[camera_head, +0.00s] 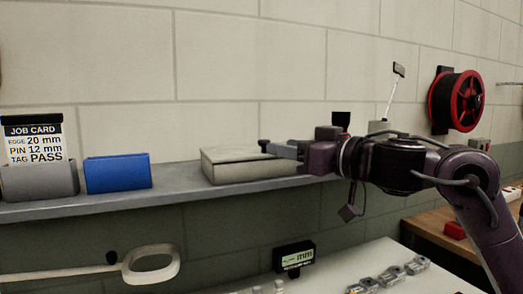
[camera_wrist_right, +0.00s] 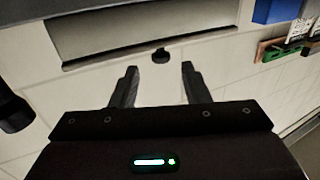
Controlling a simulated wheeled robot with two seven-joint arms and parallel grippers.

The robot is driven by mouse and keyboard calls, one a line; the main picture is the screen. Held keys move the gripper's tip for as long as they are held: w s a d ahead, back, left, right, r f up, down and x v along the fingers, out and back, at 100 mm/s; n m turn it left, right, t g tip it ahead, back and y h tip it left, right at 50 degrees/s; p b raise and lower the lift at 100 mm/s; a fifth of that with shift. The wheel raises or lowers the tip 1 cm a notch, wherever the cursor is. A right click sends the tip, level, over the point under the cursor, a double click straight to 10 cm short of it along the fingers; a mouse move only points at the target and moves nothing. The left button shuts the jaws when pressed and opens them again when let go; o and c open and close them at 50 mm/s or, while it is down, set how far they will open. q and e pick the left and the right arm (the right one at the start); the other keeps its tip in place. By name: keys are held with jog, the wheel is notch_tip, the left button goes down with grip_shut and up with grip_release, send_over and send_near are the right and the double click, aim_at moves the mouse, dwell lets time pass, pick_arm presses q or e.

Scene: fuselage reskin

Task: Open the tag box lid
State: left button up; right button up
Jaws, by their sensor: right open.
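The tag box (camera_head: 235,168) is a pale grey, flat box on the wall shelf, and its lid looks shut. A small dark knob (camera_head: 264,146) shows at the box's right part. In the right wrist view the box (camera_wrist_right: 140,32) lies across the top, and the knob (camera_wrist_right: 161,55) stands just beyond the gap between my fingertips. My right gripper (camera_head: 277,150) is open and empty at the box's right side, pointing left; its two fingers (camera_wrist_right: 157,68) straddle the line to the knob without visibly holding it. My left gripper is out of view.
On the shelf (camera_head: 180,192), a blue bin (camera_head: 118,173) and a grey bin (camera_head: 40,180) with a job card (camera_head: 33,139) stand left of the box. A red reel (camera_head: 457,100) hangs on the wall at right. Below are a white table (camera_head: 350,262) and a small display (camera_head: 294,256).

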aim_at(264, 143)
jog(key=p+x, duration=0.1)
jog(key=x, duration=0.5)
jog(key=shift+w+a+r, duration=0.1)
jog(key=shift+w+a, duration=0.1)
jog(key=shift+a, duration=0.05)
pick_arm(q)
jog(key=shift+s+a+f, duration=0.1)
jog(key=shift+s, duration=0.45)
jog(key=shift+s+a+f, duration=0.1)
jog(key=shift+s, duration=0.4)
pick_arm(e)
grip_shut()
